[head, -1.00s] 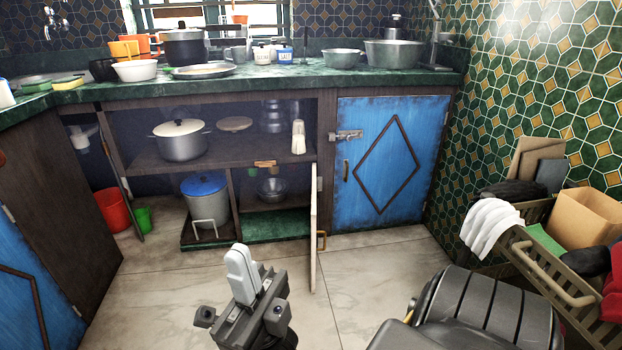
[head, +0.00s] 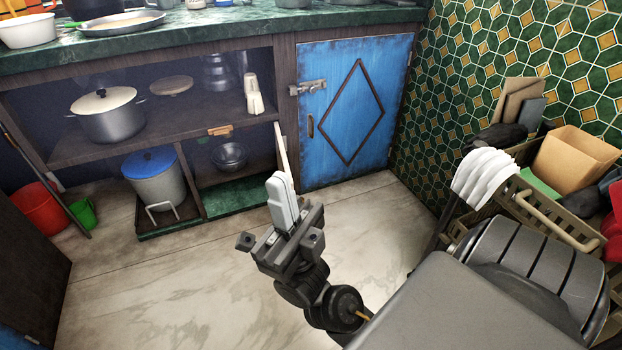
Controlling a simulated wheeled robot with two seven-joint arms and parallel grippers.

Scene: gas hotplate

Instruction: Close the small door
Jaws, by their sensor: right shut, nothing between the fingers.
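The small door (head: 281,148) stands open at the right side of the low compartment under the counter. I see it nearly edge-on, as a thin pale panel sticking out toward me. My right gripper (head: 281,188) is shut and empty. Its fingertips point away from me and overlap the lower part of the door in the head view, hiding that part and the door's handle. I cannot tell whether they touch it. The compartment (head: 235,188) behind has a green floor and a metal bowl (head: 229,155). My left gripper is not in view.
A closed blue door (head: 350,110) with a latch is to the right. A blue-lidded pot (head: 155,178) stands left of the compartment. The floor (head: 150,270) at front left is clear.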

